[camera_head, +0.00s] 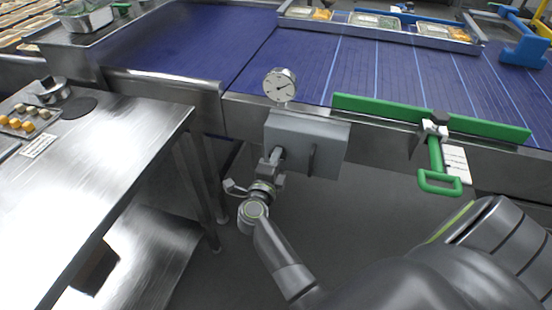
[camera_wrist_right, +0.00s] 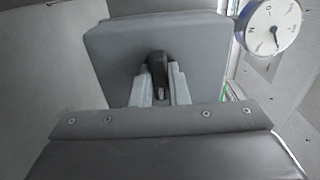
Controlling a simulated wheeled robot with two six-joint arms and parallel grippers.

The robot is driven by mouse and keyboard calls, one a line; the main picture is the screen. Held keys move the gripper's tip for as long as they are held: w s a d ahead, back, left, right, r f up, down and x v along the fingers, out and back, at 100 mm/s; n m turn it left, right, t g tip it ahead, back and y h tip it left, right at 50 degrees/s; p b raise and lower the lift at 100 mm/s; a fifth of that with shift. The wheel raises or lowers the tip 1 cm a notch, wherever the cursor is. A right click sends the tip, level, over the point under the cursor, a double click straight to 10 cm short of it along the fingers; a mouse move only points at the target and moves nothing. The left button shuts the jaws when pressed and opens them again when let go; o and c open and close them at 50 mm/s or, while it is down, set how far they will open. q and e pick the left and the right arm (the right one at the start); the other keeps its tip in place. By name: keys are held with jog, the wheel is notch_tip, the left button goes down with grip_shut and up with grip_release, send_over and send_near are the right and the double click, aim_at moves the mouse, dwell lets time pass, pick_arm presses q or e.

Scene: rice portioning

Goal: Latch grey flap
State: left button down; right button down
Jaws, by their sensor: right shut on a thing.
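The grey flap (camera_head: 325,130) is a box-like grey panel on the front side of the blue conveyor, below a round dial gauge. My right gripper (camera_head: 276,154) is at the flap's left part, its fingers pointing at its front face. In the right wrist view the grey flap (camera_wrist_right: 155,38) fills the upper middle. There my right gripper (camera_wrist_right: 158,88) is shut on a dark upright handle (camera_wrist_right: 157,65) in front of the flap. A dark vertical bar (camera_head: 312,160) also shows on the flap's face, right of the gripper. Whether a latch is engaged cannot be seen. My left gripper is not in view.
The dial gauge (camera_head: 280,86) stands just above the flap. A green bar (camera_head: 400,108) with a green handle (camera_head: 439,182) is to the right. A steel table (camera_head: 110,150) stands at the left. Open floor lies below the flap.

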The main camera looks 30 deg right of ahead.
jog(key=shift+m+b, duration=0.85)
jog(key=shift+m, duration=0.75)
